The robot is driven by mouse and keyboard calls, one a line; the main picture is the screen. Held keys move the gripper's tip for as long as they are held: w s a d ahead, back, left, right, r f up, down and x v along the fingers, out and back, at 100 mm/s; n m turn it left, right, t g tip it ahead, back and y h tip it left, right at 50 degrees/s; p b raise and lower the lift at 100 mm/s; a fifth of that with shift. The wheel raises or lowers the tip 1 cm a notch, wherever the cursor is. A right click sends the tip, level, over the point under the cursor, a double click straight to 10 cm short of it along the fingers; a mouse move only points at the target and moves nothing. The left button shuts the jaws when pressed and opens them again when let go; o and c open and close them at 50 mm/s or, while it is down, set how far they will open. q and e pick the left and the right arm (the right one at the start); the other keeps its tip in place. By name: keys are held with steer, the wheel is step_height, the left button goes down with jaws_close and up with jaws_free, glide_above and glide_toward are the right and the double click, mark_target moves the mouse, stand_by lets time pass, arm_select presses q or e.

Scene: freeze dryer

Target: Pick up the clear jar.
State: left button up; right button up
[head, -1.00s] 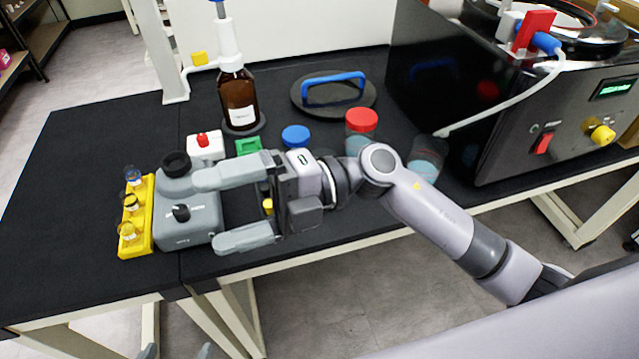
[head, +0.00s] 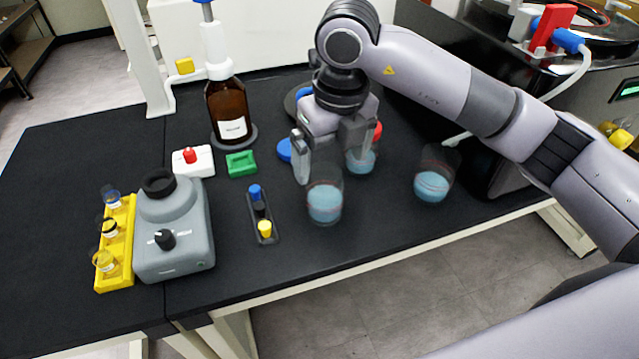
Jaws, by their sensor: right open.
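Three clear jars with light-blue contents stand on the black table. The front jar (head: 324,203) stands just below and in front of my right gripper. A second jar (head: 360,163) is behind it, partly hidden by the gripper, with a red lid (head: 377,131) showing above. A third jar (head: 432,184) stands to the right, with no coloured lid showing. My right gripper (head: 331,165) points down, open, its fingers apart. I cannot tell whether it touches the front jar. My left gripper is out of view.
A grey device (head: 175,235) and yellow vial rack (head: 118,245) stand left. A brown bottle (head: 230,110), green block (head: 240,163), blue lid (head: 285,150) and small dark holder (head: 260,215) are nearby. The black freeze dryer stands right. The table's front edge is clear.

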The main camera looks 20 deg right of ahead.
mark_target(325, 173)
steer(key=shift+w+a+f+p, duration=0.1)
steer(key=shift+a+f, duration=0.05)
steer(key=shift+f, duration=1)
steer(key=shift+w+a+f+p, duration=0.1)
steer(key=shift+a+f+p, duration=0.05)
steer(key=shift+f, duration=0.95)
steer(key=shift+w+a+f+p, duration=0.1)
steer(key=shift+a+f, duration=0.05)
steer(key=shift+f, duration=1)
steer(key=c, duration=1.3)
